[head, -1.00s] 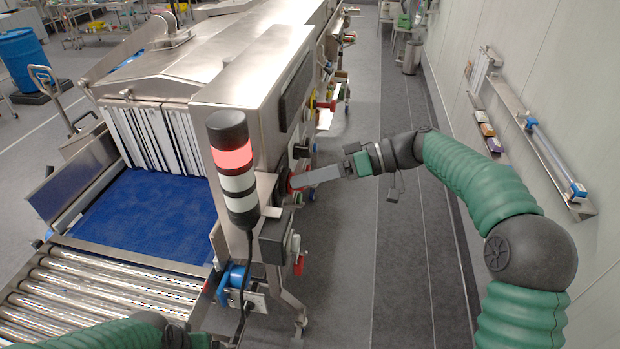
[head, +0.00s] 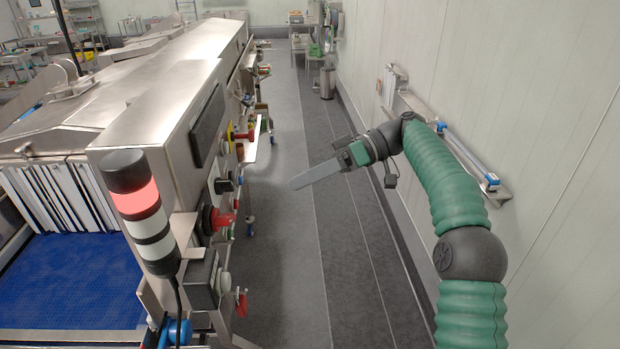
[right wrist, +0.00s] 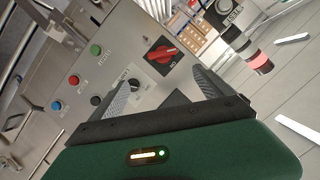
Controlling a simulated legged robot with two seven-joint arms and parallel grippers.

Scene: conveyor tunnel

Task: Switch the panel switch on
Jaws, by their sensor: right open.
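The machine's control panel shows in the right wrist view, with a red rotary switch (right wrist: 163,52) on a black plate and a small dark selector knob (right wrist: 134,86). I cannot tell for sure which is the panel switch. In the head view a red knob (head: 218,218) stands out from the machine's side. My right gripper (head: 294,186) is over the aisle, right of the panel and apart from it in the picture. Its two fingers also show in the right wrist view (right wrist: 164,78), spread and empty. My left gripper is out of view.
Green (right wrist: 96,50), red (right wrist: 75,79) and blue (right wrist: 57,106) buttons sit on the panel. A stack light (head: 139,210) with a lit red section stands at the machine's near corner. A wall shelf (head: 455,150) is at right. The aisle floor (head: 285,265) is clear.

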